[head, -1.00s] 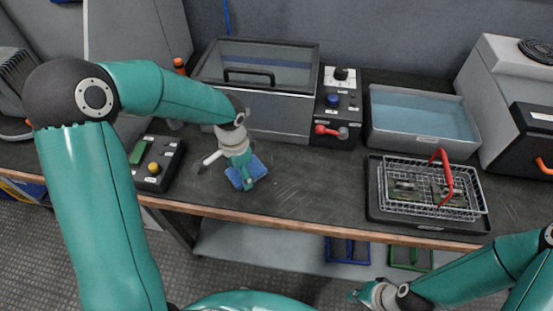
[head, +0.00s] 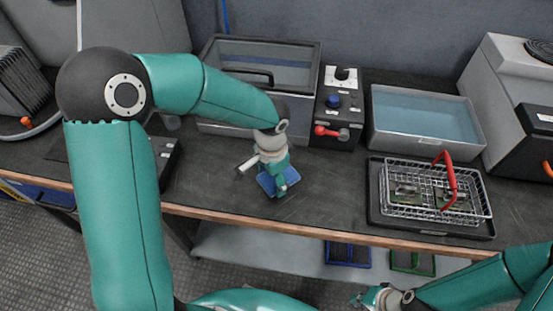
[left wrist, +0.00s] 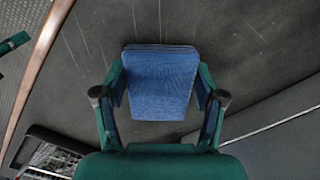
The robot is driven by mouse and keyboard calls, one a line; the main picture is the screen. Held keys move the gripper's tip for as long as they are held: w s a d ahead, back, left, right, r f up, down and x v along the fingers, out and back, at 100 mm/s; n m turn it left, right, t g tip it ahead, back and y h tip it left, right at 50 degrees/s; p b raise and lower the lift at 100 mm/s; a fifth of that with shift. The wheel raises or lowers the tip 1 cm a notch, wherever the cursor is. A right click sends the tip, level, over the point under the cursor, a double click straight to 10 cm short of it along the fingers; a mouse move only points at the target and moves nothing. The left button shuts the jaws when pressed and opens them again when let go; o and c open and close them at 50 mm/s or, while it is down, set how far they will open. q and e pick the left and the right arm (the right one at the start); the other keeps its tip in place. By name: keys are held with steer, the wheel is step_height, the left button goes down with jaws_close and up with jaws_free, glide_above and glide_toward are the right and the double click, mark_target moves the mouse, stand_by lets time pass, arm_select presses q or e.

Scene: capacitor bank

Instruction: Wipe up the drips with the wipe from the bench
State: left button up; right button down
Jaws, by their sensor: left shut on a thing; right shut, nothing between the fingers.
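The blue wipe (head: 268,185) is in my left gripper (head: 279,186), low over the middle of the dark bench (head: 330,201). In the left wrist view the folded wipe (left wrist: 160,82) sits between the two fingers of my left gripper (left wrist: 160,98), which are shut on it. I cannot tell whether the wipe touches the bench top. Pale streaks show on the bench in the left wrist view; no clear drips stand out. My right gripper (head: 366,298) is shut and empty, low at the front, off the bench.
A lidded tank (head: 258,78) stands behind my left gripper, with a control box (head: 338,105) beside it. A water-filled tray (head: 424,118) is at the back right. A wire basket (head: 430,207) with a red handle stands on a black tray (head: 400,227). Bench between is clear.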

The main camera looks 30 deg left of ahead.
arm_select(q)
step_height(320, 180, up, 4)
steer(key=shift+s+a+f+p, duration=0.15)
steer(key=shift+f+p, duration=0.1)
steer(key=shift+p, duration=0.3)
steer(key=shift+r+p, duration=1.7)
steer(key=shift+r, duration=0.55)
steer(key=shift+f, duration=0.1)
